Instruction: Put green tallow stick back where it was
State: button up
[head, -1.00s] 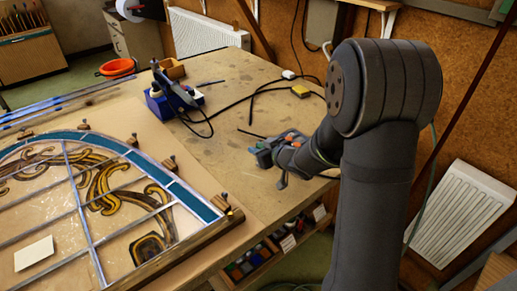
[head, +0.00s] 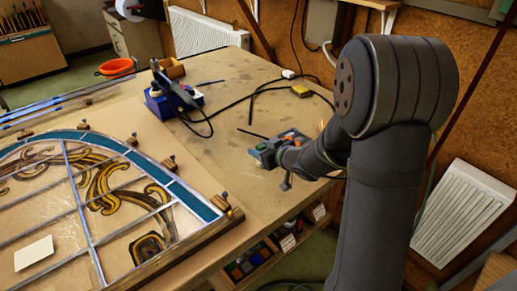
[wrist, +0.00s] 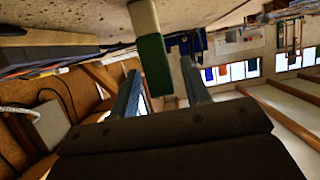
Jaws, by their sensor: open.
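In the wrist view a green stick with a cream upper end (wrist: 154,65) stands out from the speckled bench top between my two fingers. My gripper (wrist: 162,78) is open, and a gap shows between the stick and the right finger. The stick's lower end is nearer the left finger; whether it touches cannot be told. In the head view my gripper (head: 262,152) is low over the right part of the bench, near its front edge. The stick cannot be made out clearly there.
The bench (head: 235,98) has bare room behind my gripper. A soldering iron in a blue stand (head: 163,104), a black cable and a yellow block (head: 300,91) lie further back. The leaded panel (head: 60,205) fills the left. Small bins (head: 250,262) sit below the bench edge.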

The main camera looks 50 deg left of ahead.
jog(key=v, duration=1)
jog(key=x, duration=1.2)
jog(key=shift+r, duration=1)
jog(key=shift+d+f, duration=0.1)
